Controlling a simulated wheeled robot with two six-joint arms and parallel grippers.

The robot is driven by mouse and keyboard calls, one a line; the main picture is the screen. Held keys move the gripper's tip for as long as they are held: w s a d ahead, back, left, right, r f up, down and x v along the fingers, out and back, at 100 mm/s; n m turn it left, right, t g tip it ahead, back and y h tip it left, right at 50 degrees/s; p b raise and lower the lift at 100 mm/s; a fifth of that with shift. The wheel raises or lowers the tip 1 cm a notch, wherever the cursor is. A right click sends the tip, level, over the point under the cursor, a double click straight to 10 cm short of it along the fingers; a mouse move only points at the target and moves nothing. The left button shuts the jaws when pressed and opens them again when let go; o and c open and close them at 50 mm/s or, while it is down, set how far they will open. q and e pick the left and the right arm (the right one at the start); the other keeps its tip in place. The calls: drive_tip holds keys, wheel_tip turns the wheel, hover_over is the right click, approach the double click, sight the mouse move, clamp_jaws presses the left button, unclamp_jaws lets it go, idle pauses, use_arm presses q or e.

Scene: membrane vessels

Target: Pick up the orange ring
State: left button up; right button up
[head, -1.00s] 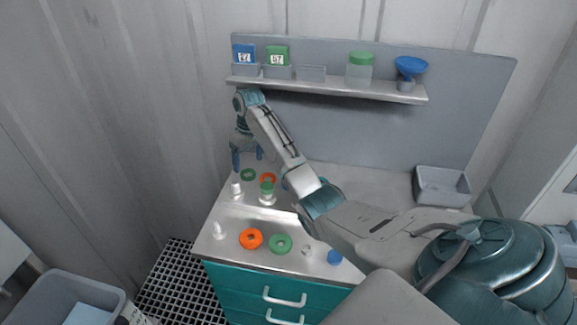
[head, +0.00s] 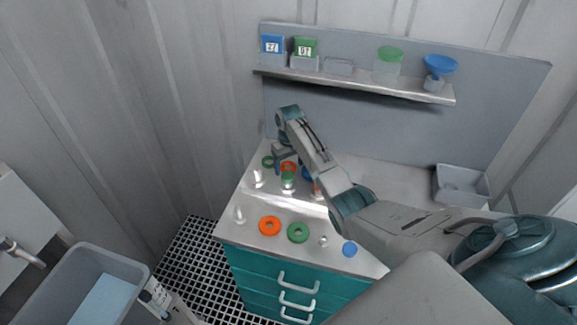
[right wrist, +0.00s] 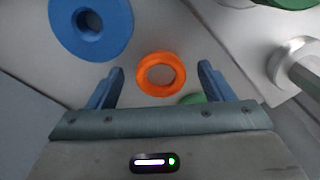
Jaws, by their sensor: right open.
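A thin orange ring (head: 289,164) lies on the back left of the bench in the head view. In the right wrist view the orange ring (right wrist: 161,57) lies flat, seen between and beyond the two fingertips. My right gripper (right wrist: 161,70) is open and empty, with a blue finger on either side of the ring in the picture. In the head view my right gripper (head: 278,160) is at the ring, partly hidden by its own arm. Whether the fingers touch the ring or bench cannot be told. My left gripper is not in view.
A green ring (head: 267,161), a green-capped vessel (head: 288,182) and a blue ring (right wrist: 113,42) are close by. A larger orange ring (head: 262,226) and green ring (head: 298,241) lie at the front. A shelf (head: 350,82) runs behind; a grey bin (head: 457,185) stands right.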

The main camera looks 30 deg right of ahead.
drive_tip(key=shift+c, duration=0.8)
drive_tip(key=c, duration=0.9)
drive_tip(key=shift+s+a+r+b, duration=0.1)
drive_tip(key=shift+a+r+b, duration=0.15)
drive_tip(key=shift+b, duration=0.4)
wheel_tip(320, 180, up, 11)
drive_tip(key=b, duration=0.2)
drive_tip(key=s+a+p, duration=0.3)
drive_tip(key=s+a, duration=0.1)
drive_tip(key=a, duration=0.1)
drive_tip(key=s+a+p, duration=0.4)
drive_tip(key=a, duration=0.1)
drive_tip(key=s+a+p, duration=0.4)
drive_tip(key=shift+s+a, duration=0.4)
